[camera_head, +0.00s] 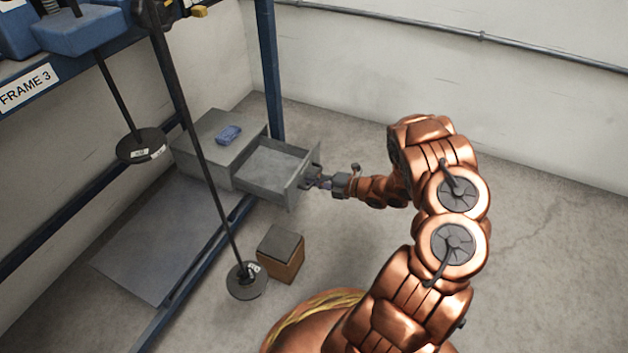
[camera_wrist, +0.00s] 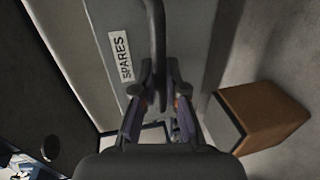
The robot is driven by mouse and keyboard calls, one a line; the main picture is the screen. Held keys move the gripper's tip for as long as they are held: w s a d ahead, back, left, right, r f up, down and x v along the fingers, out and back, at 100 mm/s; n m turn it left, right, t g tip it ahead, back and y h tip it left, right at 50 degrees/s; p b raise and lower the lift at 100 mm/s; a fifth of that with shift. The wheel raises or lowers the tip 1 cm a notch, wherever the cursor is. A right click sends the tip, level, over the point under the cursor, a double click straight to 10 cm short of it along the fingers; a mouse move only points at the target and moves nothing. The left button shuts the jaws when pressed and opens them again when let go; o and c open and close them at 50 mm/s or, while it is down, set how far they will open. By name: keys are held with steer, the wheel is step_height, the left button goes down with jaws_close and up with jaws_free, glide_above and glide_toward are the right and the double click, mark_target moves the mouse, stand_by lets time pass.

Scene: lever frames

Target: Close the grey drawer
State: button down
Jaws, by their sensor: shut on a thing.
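The grey drawer (camera_head: 272,167) stands pulled out of its grey cabinet (camera_head: 203,153) in the head view, and its inside looks empty. Its front panel fills the upper middle of the wrist view (camera_wrist: 190,40), with a white SPARES label (camera_wrist: 121,56) on it. A dark bar handle (camera_wrist: 154,35) runs down the front panel. My gripper (camera_head: 324,183) is at the drawer front in the head view. In the wrist view its fingers (camera_wrist: 160,88) are shut on the handle, one on each side.
A blue item (camera_head: 228,135) lies on the cabinet top. A brown box with a grey top (camera_head: 281,254) stands on the floor close to the drawer. Two levers with round weights (camera_head: 141,145) (camera_head: 247,280) hang from the blue frame at left. The floor behind my arm is clear.

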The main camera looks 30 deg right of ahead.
stand_by(0.3)
glide_toward(262, 171)
steer(key=w+a+r, duration=0.1)
steer(key=w, duration=0.1)
steer(key=w+a, duration=0.2)
steer(key=w+a+r+b, duration=0.1)
steer(key=w, duration=0.2)
steer(key=shift+a+r, duration=0.3)
steer(key=shift+r, duration=0.05)
steer(key=shift+w+a+r, duration=0.1)
steer(key=shift+w+a, duration=0.1)
steer(key=shift+w, duration=0.4)
steer(key=shift+a, duration=0.1)
steer(key=c, duration=1.4)
jaws_free()
steer(key=shift+a, duration=0.1)
steer(key=shift+o, duration=1)
